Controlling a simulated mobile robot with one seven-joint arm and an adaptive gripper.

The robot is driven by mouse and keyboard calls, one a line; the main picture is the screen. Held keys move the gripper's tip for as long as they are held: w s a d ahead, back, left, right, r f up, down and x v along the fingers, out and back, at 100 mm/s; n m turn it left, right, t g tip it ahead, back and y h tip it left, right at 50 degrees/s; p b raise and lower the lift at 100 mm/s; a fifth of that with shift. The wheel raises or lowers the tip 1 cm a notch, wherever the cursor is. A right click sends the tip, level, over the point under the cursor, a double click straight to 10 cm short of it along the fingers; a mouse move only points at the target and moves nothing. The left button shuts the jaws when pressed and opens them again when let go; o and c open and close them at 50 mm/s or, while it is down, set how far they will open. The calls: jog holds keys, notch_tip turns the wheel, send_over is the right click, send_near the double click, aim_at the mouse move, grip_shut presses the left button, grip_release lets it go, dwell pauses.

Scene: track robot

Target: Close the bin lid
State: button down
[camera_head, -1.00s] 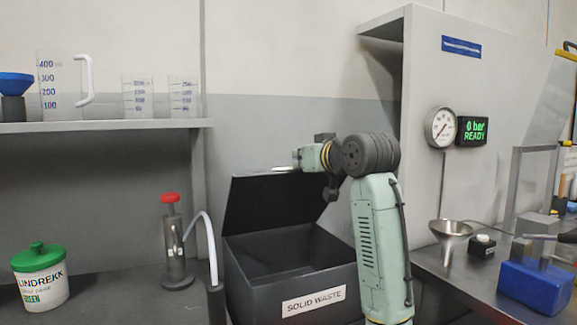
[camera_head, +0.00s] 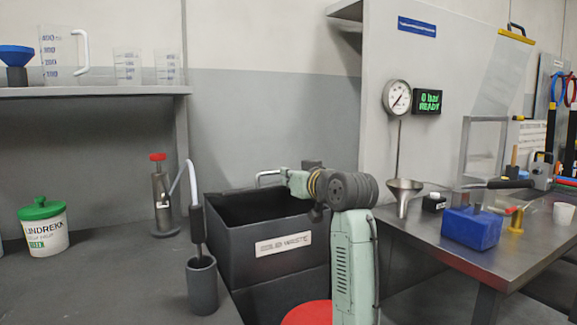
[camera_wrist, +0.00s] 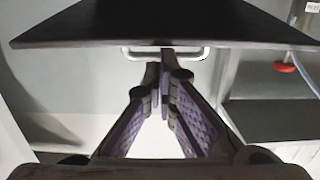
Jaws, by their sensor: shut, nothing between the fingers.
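The dark grey bin (camera_head: 300,262), labelled SOLID WASTE, stands between the left bench and the right table. Its dark lid (camera_head: 222,200) is raised at the back. Its exact tilt is hard to tell against the dark opening. The light bar handle (camera_head: 265,176) shows above the lid's top edge. In the wrist view the lid (camera_wrist: 150,22) spans the top, with the handle (camera_wrist: 190,54) just below its edge. My gripper (camera_wrist: 163,62) is shut and empty, with its fingertips at the handle. Whether they touch it is unclear. My arm hides the bin's right corner.
A hand pump (camera_head: 162,200) and a dark cup (camera_head: 202,285) stand on the bench left of the bin. A red round surface (camera_head: 308,314) shows at the bottom.

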aim_at(293, 218)
jog(key=f+b, duration=0.1)
jog(key=f, duration=0.2)
jog(key=s+f+b, duration=0.1)
jog(key=f, duration=0.2)
jog(key=f+b, duration=0.1)
jog(key=f, duration=0.3)
jog(key=shift+s+d+b, duration=0.3)
jog(key=shift+d+b, duration=0.05)
jog(key=shift+f, duration=0.1)
